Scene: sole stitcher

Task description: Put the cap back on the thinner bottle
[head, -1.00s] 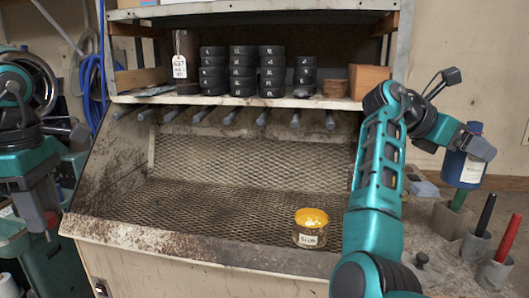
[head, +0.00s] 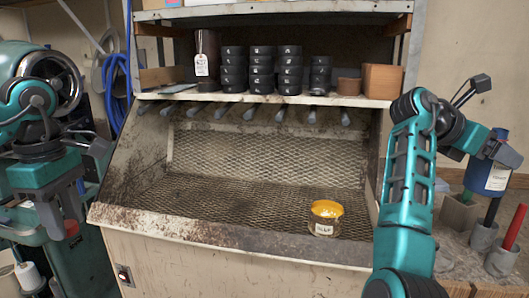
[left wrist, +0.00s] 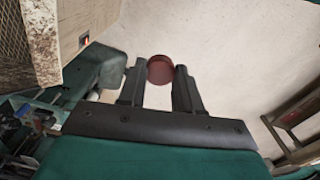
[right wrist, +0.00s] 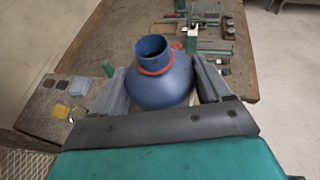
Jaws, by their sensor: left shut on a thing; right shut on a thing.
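The thinner bottle (head: 487,176) is blue with a pale label, upright at the right of the head view. My right gripper (head: 500,150) is shut on it. In the right wrist view the bottle (right wrist: 160,82) shows a bare, open neck with a red ring around its base. My left gripper (head: 66,222) is shut on the dark red cap (left wrist: 160,69), which sits between its fingertips in the left wrist view. The cap also shows as a small red spot in the head view (head: 72,228). The cap and bottle are far apart.
A mesh-floored bench (head: 230,210) fills the middle, with an open yellow glue pot (head: 326,218) at its right front. Above is a shelf with stacked black tins (head: 262,70). Holders with coloured handles (head: 515,227) stand below the bottle. Green machinery is at the left.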

